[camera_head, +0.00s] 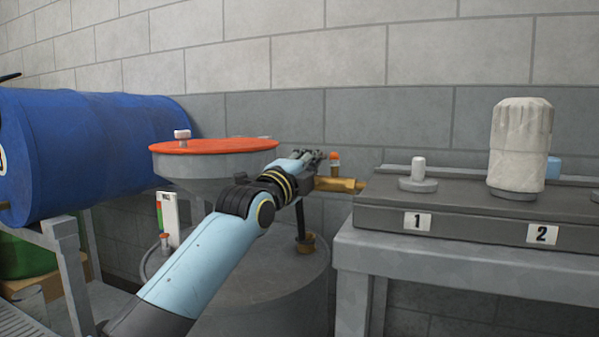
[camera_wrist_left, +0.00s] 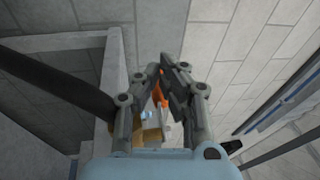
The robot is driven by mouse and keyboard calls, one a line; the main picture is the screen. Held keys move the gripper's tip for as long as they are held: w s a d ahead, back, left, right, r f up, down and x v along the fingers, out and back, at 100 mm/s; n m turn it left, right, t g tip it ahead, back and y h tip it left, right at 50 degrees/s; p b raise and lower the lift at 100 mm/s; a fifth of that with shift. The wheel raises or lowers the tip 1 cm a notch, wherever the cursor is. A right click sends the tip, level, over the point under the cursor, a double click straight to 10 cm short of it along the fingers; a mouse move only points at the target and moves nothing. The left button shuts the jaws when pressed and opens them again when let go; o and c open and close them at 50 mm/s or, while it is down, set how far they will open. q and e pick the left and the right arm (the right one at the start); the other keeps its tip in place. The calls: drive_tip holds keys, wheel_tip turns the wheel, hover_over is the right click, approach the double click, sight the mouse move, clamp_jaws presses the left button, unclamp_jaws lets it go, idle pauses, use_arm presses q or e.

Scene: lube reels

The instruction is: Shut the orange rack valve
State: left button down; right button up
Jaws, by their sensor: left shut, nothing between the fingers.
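The rack valve is a brass tap body (camera_head: 342,184) at the left end of the grey rack, with an orange top (camera_head: 334,156) standing above it. My left gripper (camera_head: 314,155) is shut and empty, close to the left of the orange top in the head view. In the left wrist view the fingers (camera_wrist_left: 168,68) close together, and orange (camera_wrist_left: 157,96) shows between and behind them, partly hidden. Brass (camera_wrist_left: 151,136) shows below it at the base of the fingers. I cannot tell whether the fingers touch the valve. My right gripper is out of view.
The grey rack (camera_head: 460,222) carries labels 1 and 2, a small white knob (camera_head: 418,170) and a pale wrapped cylinder (camera_head: 520,145). An orange-topped funnel (camera_head: 213,147) stands on a grey drum (camera_head: 265,290) beside my left arm. A blue barrel (camera_head: 95,150) lies at the left.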

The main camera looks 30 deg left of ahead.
use_arm(q)
drive_tip(key=s+f, duration=0.2)
drive_tip(key=s, duration=0.8)
drive_tip(key=shift+s+a, duration=0.2)
drive_tip(key=shift+s, duration=0.15)
